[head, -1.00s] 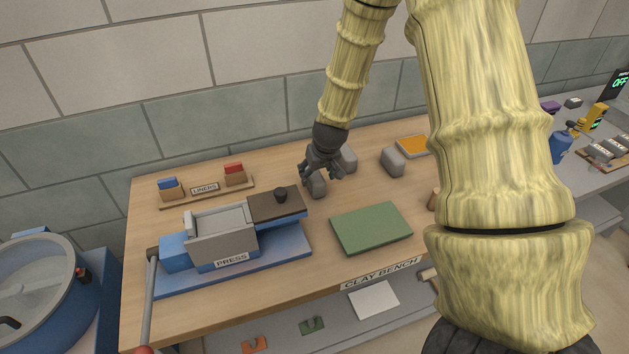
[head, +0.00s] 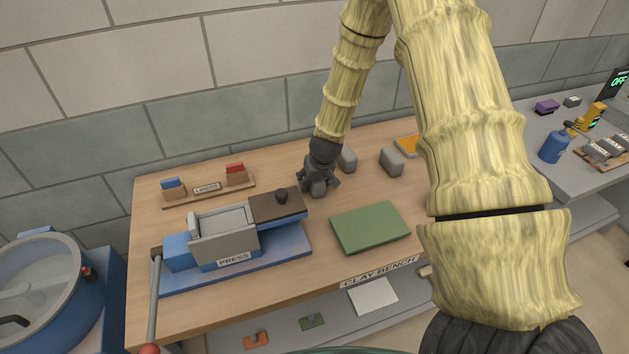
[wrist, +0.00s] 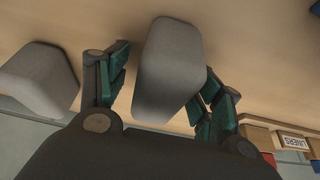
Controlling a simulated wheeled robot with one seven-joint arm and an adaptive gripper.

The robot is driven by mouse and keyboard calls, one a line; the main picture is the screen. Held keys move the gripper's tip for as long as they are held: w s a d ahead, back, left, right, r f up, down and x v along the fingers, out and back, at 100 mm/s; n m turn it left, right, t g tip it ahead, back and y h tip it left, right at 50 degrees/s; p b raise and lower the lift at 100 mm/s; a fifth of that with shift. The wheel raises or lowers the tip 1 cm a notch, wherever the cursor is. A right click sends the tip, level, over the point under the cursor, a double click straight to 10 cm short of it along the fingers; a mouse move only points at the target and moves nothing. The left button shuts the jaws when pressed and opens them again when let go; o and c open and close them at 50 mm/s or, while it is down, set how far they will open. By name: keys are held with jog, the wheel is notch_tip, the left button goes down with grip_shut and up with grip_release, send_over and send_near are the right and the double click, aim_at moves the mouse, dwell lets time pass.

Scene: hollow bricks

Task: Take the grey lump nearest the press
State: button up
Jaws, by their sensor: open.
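The grey lump nearest the press (head: 318,189) stands on the bench just right of the press's dark end. My gripper (head: 320,184) is directly over it, pointing down and partly hiding it. The press (head: 228,235) is blue and grey with a dark plate and knob. A second grey lump (head: 347,158) stands just behind and right of my gripper; a third (head: 391,162) is farther right.
A green mat (head: 370,228) lies in front and right of my gripper. The liners rack (head: 208,190) stands behind the press. An orange-topped item (head: 407,144) is at the back right. Another grey lump (wrist: 38,80) is close outside my left finger in the wrist view.

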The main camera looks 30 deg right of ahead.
jog(key=c, duration=1.3)
grip_shut()
jog(key=shift+r, duration=0.15)
